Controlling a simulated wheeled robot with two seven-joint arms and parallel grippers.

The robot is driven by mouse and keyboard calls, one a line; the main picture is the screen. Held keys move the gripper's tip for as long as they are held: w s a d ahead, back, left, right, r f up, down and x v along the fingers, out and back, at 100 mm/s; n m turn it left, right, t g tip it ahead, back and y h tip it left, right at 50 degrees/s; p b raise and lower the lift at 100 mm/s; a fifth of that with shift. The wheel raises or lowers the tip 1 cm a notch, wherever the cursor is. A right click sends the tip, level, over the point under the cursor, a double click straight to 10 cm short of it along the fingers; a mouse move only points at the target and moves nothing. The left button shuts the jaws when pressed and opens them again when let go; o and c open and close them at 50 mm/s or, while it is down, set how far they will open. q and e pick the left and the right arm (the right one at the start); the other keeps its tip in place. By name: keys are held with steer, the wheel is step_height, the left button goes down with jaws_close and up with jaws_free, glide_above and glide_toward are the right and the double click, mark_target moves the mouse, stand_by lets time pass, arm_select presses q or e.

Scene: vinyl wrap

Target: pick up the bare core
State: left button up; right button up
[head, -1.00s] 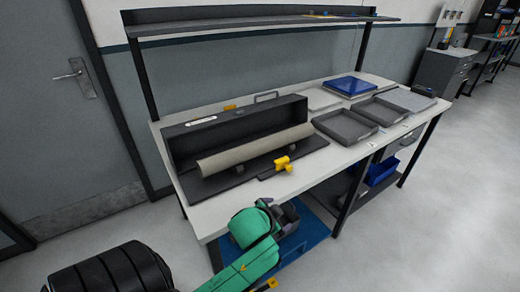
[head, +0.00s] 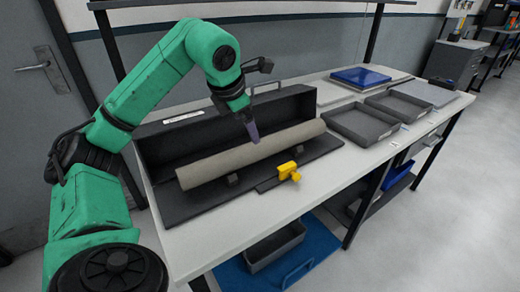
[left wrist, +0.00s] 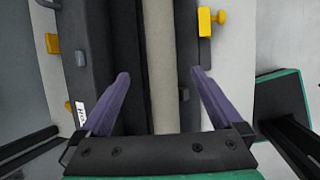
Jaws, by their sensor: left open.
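The bare core (head: 250,155) is a long grey-beige tube lying on supports in a black open case on the workbench. It also shows in the left wrist view (left wrist: 160,60), running lengthwise between the fingers. My left gripper (head: 254,138) hangs above the middle of the core, fingers pointing down. In the left wrist view (left wrist: 158,85) its two purple fingers stand wide apart, one on each side of the core, with nothing held. Whether the fingertips are level with the core is hard to tell. My right gripper is not seen.
The black case (head: 165,150) has a raised back wall behind the core. A yellow clamp-like piece (head: 288,171) sits at the case's front. Grey trays (head: 362,125) and a blue panel (head: 360,77) lie to the right. The bench's front strip (head: 320,185) is clear.

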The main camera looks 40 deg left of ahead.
mark_target(258, 147)
arm_select(q)
steer(key=x, duration=0.9)
steer(key=w+x, duration=0.1)
steer(key=x, duration=0.3)
steer(key=shift+w+d+f+p, duration=0.1)
steer(key=shift+d+f+p, duration=0.1)
steer(key=shift+p, duration=0.15)
steer(key=shift+r, duration=0.1)
steer(key=c, duration=1.5)
